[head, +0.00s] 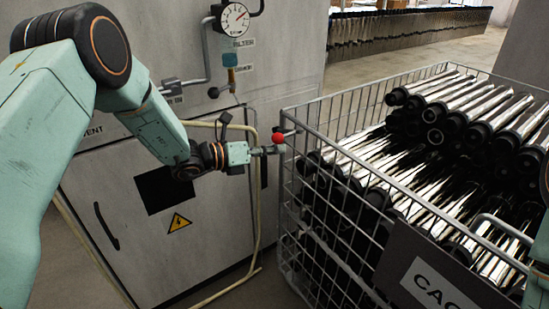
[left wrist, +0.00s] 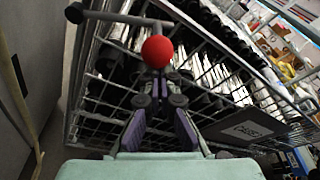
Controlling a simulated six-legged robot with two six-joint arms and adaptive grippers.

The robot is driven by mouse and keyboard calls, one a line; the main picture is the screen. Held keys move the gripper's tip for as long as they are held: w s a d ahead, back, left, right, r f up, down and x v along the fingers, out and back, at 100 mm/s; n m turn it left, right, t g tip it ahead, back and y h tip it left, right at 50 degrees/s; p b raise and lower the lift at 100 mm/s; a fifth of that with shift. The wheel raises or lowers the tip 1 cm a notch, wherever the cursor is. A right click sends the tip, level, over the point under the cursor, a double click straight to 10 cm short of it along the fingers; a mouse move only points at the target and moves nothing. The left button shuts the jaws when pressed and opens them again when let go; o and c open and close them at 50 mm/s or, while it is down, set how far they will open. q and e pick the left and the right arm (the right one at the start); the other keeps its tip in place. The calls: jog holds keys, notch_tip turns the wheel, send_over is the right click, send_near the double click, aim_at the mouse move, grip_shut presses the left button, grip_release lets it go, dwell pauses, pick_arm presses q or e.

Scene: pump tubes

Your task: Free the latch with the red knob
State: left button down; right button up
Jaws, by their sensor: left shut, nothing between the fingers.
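The red knob (head: 278,138) is at the near left top corner of the wire cage (head: 349,207). In the left wrist view the red knob (left wrist: 157,51) sits near the end of a grey latch bar (left wrist: 122,18). My left gripper (head: 273,150) is shut and empty, its fingertips just below the knob in the head view. In the left wrist view the shut fingertips (left wrist: 158,88) point at the knob and overlap its lower edge; I cannot tell whether they touch it. My right gripper is not in view.
The cage holds stacked shiny tubes (head: 470,108) with black ends and has a dark sign (head: 432,273). A grey cabinet (head: 135,245) stands behind my left arm, with a gauge (head: 234,19) and pipes above. Bare floor lies between cabinet and cage.

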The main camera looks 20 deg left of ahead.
pick_arm(q)
jog(key=w+a+r+n+h, duration=0.2)
jog(key=w+a+r+n, duration=0.2)
jog(key=r+n, duration=0.4)
jog(key=shift+w+a+n+h, duration=0.15)
jog(key=shift+a+n+h, duration=0.15)
jog(key=shift+a+n, duration=0.3)
jog(key=shift+a, duration=0.15)
dwell(0.4)
jog(key=v, duration=0.7)
jog(key=shift+a, duration=0.2)
dwell(0.3)
